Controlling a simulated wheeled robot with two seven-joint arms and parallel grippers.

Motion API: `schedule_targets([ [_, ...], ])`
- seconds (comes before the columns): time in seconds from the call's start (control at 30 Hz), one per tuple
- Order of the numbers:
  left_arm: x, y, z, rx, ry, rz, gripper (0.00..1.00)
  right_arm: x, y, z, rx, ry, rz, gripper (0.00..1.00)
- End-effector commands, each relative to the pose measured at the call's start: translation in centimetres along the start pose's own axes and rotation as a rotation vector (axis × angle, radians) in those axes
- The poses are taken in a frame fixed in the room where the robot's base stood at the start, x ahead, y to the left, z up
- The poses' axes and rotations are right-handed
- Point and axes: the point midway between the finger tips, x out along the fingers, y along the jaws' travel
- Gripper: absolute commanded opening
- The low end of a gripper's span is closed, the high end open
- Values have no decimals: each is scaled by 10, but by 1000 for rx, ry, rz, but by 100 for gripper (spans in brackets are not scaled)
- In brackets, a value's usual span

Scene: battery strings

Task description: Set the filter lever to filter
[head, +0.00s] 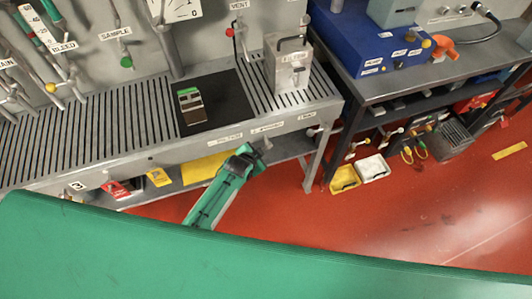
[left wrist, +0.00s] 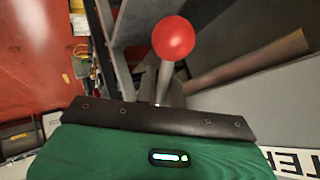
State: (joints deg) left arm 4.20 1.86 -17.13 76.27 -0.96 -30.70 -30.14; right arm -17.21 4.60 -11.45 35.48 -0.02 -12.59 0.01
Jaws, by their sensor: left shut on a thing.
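The filter lever is a pale rod with a red ball knob (left wrist: 173,38) in the left wrist view. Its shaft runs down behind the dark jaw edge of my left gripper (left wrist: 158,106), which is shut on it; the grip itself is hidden. In the head view my left gripper (head: 248,151) is at the front edge of the steel bench, below its label strips. I cannot make out the red knob there. A white label (left wrist: 293,161) ending in "LTER" is partly visible at the lower right of the wrist view. My right gripper is not in view.
The slatted steel bench (head: 50,150) carries a small meter (head: 190,104) on a black mat and a metal can (head: 288,68). A second table with a blue box (head: 365,45) stands right.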

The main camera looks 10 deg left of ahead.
Motion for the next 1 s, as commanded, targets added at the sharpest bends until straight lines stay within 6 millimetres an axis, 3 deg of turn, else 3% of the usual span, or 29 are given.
schedule_targets([
  [0.03, -5, -8, -9, 25, -35, 0, 0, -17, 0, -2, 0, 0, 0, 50],
  [0.1, -6, -11, -10, 62, -90, 1, 0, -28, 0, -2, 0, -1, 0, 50],
  [0.4, -16, -20, -8, 213, -315, 0, 0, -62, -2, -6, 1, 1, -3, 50],
  [1.0, -26, -26, -8, 371, -553, 0, 0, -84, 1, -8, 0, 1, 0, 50],
])
